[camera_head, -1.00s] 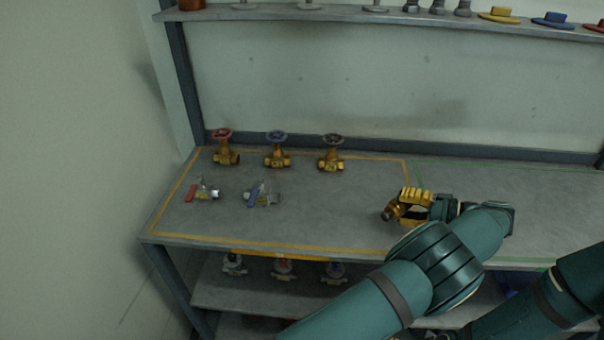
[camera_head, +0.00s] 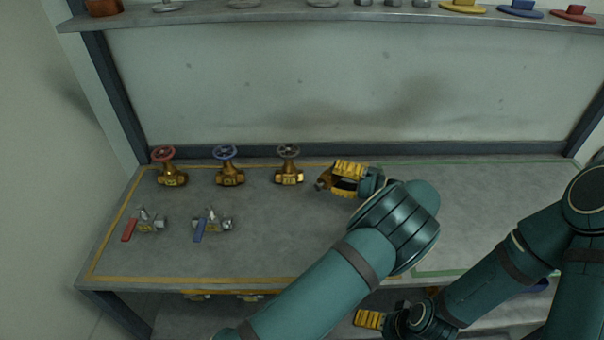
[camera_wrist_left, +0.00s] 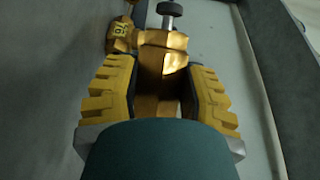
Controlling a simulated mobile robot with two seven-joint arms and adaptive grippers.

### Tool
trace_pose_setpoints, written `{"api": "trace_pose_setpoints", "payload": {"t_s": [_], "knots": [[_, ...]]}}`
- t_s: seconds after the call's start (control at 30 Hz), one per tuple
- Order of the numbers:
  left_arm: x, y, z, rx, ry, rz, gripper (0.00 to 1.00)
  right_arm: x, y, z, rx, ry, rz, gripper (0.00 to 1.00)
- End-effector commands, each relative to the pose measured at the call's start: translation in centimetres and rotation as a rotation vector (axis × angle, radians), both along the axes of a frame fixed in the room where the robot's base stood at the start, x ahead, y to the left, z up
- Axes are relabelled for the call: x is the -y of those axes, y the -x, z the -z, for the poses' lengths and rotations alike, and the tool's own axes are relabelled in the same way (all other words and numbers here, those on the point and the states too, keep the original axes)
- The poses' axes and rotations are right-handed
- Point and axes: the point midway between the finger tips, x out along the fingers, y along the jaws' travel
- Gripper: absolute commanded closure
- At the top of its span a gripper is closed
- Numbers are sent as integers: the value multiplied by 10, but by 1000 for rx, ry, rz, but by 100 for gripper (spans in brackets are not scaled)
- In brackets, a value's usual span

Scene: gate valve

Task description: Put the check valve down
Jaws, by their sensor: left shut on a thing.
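My left gripper (camera_head: 338,177) is shut on the brass check valve (camera_head: 321,186), whose small end shows past the fingertips. It is just right of the back-row valve with the black handwheel (camera_head: 288,151). In the left wrist view the brass body (camera_wrist_left: 158,88) sits between the yellow finger pads. A brass part with a yellow label (camera_wrist_left: 120,36) and a dark round knob (camera_wrist_left: 170,9) show past the fingertips; I cannot tell which valve they belong to. Fingers hide much of the check valve, and its contact with the table is unclear. My right gripper (camera_head: 384,317) is low, near the table's front edge.
Brass valves with red (camera_head: 163,154) and blue (camera_head: 224,153) handwheels stand left in the back row. Red-handled (camera_head: 146,222) and blue-handled (camera_head: 212,226) valves lie in front, inside the yellow outline. The green-outlined table area (camera_head: 490,190) is clear. A shelf (camera_head: 400,16) runs above.

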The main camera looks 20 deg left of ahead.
Motion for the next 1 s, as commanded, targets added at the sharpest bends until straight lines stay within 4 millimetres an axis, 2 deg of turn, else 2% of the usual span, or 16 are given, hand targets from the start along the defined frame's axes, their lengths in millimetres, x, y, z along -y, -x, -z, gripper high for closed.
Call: {"api": "trace_pose_setpoints", "payload": {"t_s": [0.03,0.13,0.47,0.7,0.8,1.0], "knots": [[-11,-1,-2,1,-3,-3,100,0,0,-1,1,0,0,0],[-28,-3,-2,1,-2,-3,100,0,-1,-1,1,0,1,0],[-51,-6,-2,3,-2,0,100,0,-1,-2,2,0,2,0],[-90,-10,-1,2,-1,-3,100,0,-1,-3,2,0,2,0],[-86,-10,13,0,-1,1,100,0,-1,-1,2,0,1,0],[-85,-10,14,3,-2,0,100,0,-1,-2,2,0,2,0]]}}
